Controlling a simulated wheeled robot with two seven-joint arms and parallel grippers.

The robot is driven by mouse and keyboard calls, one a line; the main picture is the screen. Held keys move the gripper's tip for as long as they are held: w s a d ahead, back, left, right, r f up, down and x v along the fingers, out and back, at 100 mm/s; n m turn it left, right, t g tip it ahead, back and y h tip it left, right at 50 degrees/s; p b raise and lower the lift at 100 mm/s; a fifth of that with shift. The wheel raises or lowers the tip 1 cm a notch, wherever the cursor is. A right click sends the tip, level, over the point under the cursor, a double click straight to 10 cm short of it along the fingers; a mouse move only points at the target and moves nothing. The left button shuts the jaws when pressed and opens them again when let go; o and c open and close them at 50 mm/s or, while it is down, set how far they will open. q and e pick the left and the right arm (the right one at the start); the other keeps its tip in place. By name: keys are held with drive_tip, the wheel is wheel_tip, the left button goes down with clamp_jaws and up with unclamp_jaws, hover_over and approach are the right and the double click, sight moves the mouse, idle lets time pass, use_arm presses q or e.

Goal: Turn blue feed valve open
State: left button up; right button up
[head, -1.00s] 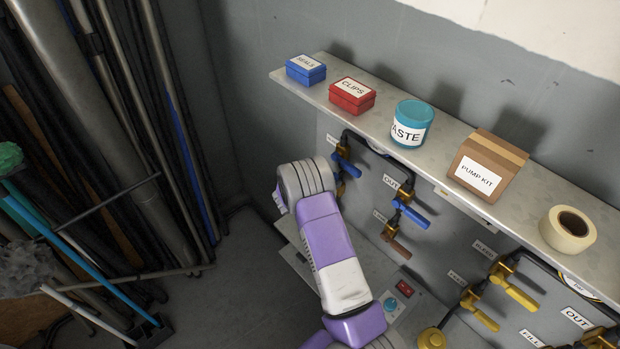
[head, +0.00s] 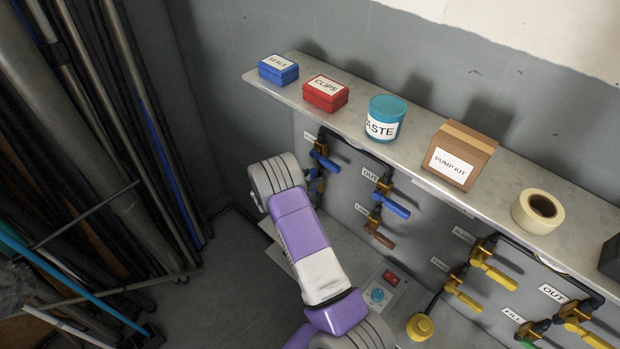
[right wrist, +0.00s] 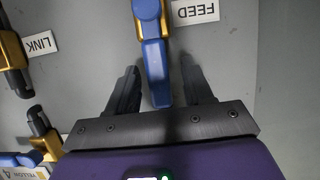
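The blue feed valve handle (right wrist: 155,75) hangs from its gold body beside the FEED label (right wrist: 195,12) in the right wrist view. My right gripper (right wrist: 160,66) is open, with one dark finger on each side of the handle. Gaps show between handle and fingers; I see no contact. In the head view the feed valve (head: 316,184) is partly behind my right wrist, and the fingers are hidden there. My left gripper is not in view.
Nearby are an upper blue valve (head: 325,160), the blue OUT valve (head: 392,206) and the brown LINK valve (head: 379,236). Yellow valves (head: 494,272) are at the right. A shelf (head: 411,175) with boxes, a tub and tape overhangs the panel. Pipes (head: 120,150) stand at the left.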

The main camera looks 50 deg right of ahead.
drive_tip(key=v, duration=0.7)
drive_tip(key=shift+a, duration=0.25)
drive_tip(key=shift+r, duration=0.15)
drive_tip(key=s+a+f+n+t+y, duration=0.25)
drive_tip(key=a+f+n+y, duration=0.25)
drive_tip(key=a+f, duration=0.4)
drive_tip(key=s+a+f+n+t+y, duration=0.1)
drive_tip(key=a+f+n+t+y, duration=0.2)
drive_tip(key=a+f+n+y, duration=0.55)
drive_tip(key=s+a+n+g+y, duration=0.2)
drive_tip(key=s+a+g+y, duration=0.25)
drive_tip(key=s+a, duration=1.35)
drive_tip(key=w+d+b+x, duration=0.1)
drive_tip(key=b+x, duration=0.8)
drive_tip(key=b, duration=0.1)
drive_tip(key=shift+w+d+f+b, duration=0.2)
drive_tip(key=shift+d+f+b, duration=0.05)
drive_tip(key=shift+f+b, duration=0.1)
